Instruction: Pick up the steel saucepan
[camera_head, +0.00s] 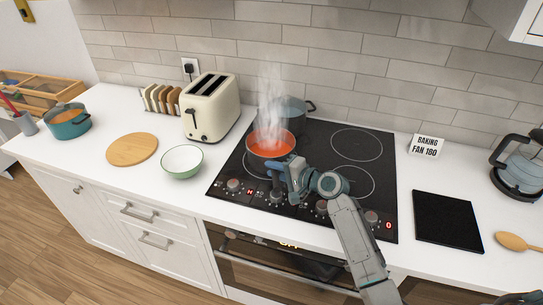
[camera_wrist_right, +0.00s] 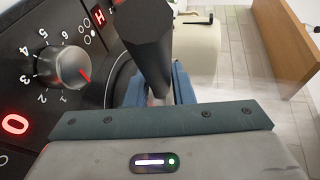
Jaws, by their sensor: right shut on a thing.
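The steel saucepan (camera_head: 259,161) stands on the front left of the hob, filled with orange-red soup and steaming. My right gripper (camera_head: 279,175) is at its front, shut on its handle. In the right wrist view the dark handle (camera_wrist_right: 150,42) runs between the blue fingers of my right gripper (camera_wrist_right: 160,92). The fingertips are partly hidden behind the gripper body. I cannot tell any gap between the pan's base and the hob. My left gripper is not in view.
A grey pot (camera_head: 293,110) stands close behind on the black hob (camera_head: 325,140). A green-rimmed bowl (camera_head: 182,162), a round wooden board (camera_head: 132,149) and a cream toaster (camera_head: 211,108) are to the left. A black mat (camera_head: 447,221) lies to the right. Hob knobs (camera_wrist_right: 63,66) sit near the gripper.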

